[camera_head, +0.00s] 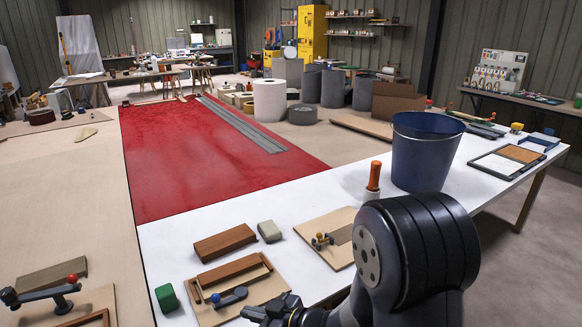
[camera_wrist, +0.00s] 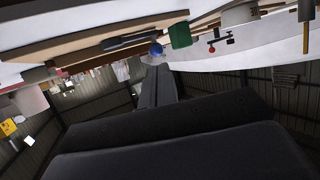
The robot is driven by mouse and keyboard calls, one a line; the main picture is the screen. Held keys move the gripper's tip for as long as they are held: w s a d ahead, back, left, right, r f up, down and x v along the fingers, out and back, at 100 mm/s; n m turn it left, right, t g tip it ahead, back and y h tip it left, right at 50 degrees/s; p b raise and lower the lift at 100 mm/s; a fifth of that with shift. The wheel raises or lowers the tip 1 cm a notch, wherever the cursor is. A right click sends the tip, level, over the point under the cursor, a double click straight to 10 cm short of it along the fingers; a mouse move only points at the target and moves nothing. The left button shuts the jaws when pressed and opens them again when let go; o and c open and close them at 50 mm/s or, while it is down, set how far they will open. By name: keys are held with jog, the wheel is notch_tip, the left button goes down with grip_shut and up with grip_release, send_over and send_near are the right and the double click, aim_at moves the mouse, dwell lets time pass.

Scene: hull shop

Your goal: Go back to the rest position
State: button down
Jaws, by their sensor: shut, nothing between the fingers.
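My arm reaches in from the bottom right of the head view, its large black joint in front of the white table (camera_head: 180,240). My gripper (camera_head: 262,312) is low at the bottom edge of that view, just in front of a wooden board (camera_head: 262,288) with a blue-knobbed clamp (camera_head: 228,297). In the wrist view the scene is upside down, and my gripper's dark fingers (camera_wrist: 157,75) lie side by side, closed, with nothing between them. The blue knob (camera_wrist: 156,50) shows just past the fingertips. Whether the fingers touch anything is unclear.
A brown block (camera_head: 225,243), a green block (camera_head: 167,298) and a grey-beige block (camera_head: 270,231) lie near the board. An orange-handled tool (camera_head: 374,177) and a blue bucket (camera_head: 424,150) stand farther right. Red cloth (camera_head: 200,160) covers the surface behind.

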jog(key=v, duration=0.8)
jog(key=shift+p, duration=0.4)
